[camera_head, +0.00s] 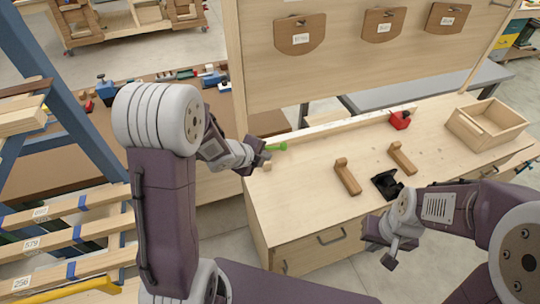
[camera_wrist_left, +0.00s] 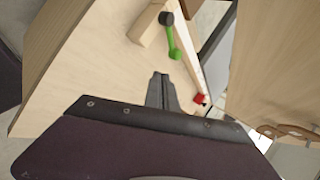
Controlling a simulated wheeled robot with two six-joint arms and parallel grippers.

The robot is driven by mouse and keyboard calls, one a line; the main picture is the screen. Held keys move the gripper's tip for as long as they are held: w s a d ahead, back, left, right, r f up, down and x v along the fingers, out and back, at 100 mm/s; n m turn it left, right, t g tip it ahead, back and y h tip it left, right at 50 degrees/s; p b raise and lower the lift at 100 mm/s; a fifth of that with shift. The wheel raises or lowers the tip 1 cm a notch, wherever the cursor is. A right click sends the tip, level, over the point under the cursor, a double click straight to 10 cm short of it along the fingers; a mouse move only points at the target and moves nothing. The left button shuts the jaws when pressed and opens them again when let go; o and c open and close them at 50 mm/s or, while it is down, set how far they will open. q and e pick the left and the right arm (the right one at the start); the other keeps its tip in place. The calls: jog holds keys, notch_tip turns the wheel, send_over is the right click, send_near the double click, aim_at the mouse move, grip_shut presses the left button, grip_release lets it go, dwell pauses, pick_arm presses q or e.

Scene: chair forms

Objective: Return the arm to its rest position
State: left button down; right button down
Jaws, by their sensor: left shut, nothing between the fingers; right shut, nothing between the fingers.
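My left gripper (camera_head: 262,160) is over the left back corner of the pale wooden workbench (camera_head: 310,215), beside a small green-ended tool (camera_head: 277,147). It is shut and empty. In the left wrist view its closed fingers (camera_wrist_left: 160,82) point toward the bench top, with the green tool (camera_wrist_left: 174,42) just beyond them, apart in the picture. My right gripper (camera_head: 388,252) hangs in front of the bench's front edge, shut and empty. My left arm stands bent upright at the left of the head view; my right arm comes in from the right.
On the bench are two wooden pieces (camera_head: 347,177) (camera_head: 402,158), a black object (camera_head: 387,185), a red object (camera_head: 400,120) and an open wooden box (camera_head: 490,124). A tall panel (camera_head: 360,60) rises behind. A blue rack with labelled boards (camera_head: 60,240) stands left.

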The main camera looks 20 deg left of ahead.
pick_arm(q)
notch_tip(320, 180, up, 5)
jog(key=s+n+y, duration=0.1)
jog(key=s+n, duration=0.1)
jog(key=n, duration=0.1)
jog(key=s+a+f+n+g+y, duration=0.1)
jog(key=s+f+n+g, duration=0.2)
jog(key=s+n, duration=0.6)
jog(key=s+a+f+n+g+y, duration=0.1)
jog(key=s+f+n+g, duration=0.2)
jog(key=s+n, duration=0.7)
jog(key=shift+n+g, duration=0.4)
jog(key=shift+g, duration=0.3)
